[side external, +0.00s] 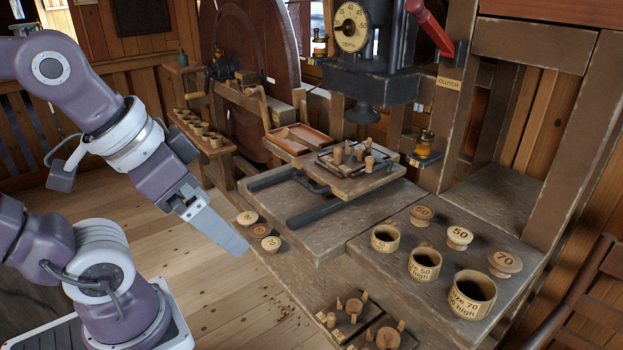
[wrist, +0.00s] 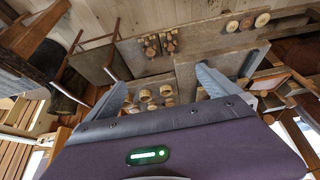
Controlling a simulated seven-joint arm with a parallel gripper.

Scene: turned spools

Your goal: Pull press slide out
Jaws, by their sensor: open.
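The press slide (side external: 378,186) is a wooden platform on dark rails (side external: 318,212) under the press head (side external: 366,100). A dark tray (side external: 327,163) with several small wooden turned pieces sits on it. A dark bar handle (side external: 311,183) shows at the slide's front left. My gripper (side external: 238,246) is in the air left of the slide, pointing down and right, apart from it. In the wrist view, its two fingers (wrist: 163,80) are spread with nothing held between them. There the right finger hides part of the slide area.
Labelled wooden cups (side external: 424,265) and round knobs (side external: 460,237) stand on the right bench slab. Several round pieces (side external: 271,244) lie on the ledge near my gripper. Small trays of pegs (side external: 348,313) sit at the front. A red clutch lever (side external: 430,27) hangs above.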

